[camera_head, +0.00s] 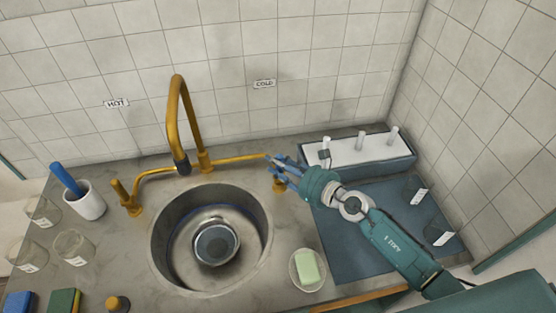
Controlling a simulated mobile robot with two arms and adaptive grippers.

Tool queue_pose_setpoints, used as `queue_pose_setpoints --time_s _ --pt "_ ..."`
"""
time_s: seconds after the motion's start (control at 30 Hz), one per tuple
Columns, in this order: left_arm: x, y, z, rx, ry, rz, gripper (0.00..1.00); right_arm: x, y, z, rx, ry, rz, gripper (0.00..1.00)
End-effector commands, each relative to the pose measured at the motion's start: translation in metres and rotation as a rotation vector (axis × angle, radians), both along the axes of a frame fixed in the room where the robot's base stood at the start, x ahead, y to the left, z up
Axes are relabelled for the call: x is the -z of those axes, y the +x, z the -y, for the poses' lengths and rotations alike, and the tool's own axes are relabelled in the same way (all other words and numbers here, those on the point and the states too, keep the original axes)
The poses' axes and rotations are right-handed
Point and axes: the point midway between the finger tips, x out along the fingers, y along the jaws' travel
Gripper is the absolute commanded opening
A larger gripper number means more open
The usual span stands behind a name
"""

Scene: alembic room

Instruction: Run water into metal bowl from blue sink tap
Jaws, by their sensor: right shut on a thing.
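The metal bowl (216,244) sits upright on the floor of the round sink (254,262), below and a little right of the spout end (183,166). I can make out no stream from the spout. The right-hand tap (280,187), on the side of the COLD label, is a brass valve on the faucet pipe. My right gripper (279,170) is shut on the top of this tap, and its fingers hide most of the handle. Blue shows there, but I cannot tell handle from fingers. My left gripper is not in view.
The left brass tap (127,198) stands under the HOT label. A white cup (85,201) with a blue-handled tool and several glass beakers stand left. A soap dish (307,270) is right of the sink. A long rack (362,154) stands behind my right arm.

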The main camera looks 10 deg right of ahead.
Motion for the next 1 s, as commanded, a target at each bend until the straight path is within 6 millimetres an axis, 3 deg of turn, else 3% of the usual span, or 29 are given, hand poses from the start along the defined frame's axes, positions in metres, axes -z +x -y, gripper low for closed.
queue_pose_setpoints --time_s 0.13,0.17,0.23,0.27,0.67,1.0 --pt "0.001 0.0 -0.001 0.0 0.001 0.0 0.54 -0.002 0.002 0.001 0.003 -0.003 0.007 0.0" --pt "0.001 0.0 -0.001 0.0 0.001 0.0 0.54 -0.002 0.002 0.001 0.003 -0.003 0.007 0.32" --pt "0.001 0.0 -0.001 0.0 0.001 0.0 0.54 -0.002 0.002 0.001 0.002 -0.002 0.006 0.46" --pt "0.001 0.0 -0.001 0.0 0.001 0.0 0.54 -0.002 0.001 0.001 0.002 -0.002 0.006 0.48" --pt "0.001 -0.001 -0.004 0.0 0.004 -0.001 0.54 -0.002 -0.007 0.006 0.002 -0.001 0.002 0.48" --pt "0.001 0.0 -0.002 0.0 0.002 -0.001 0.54 -0.016 -0.063 0.043 0.0 -0.004 0.0 0.48"
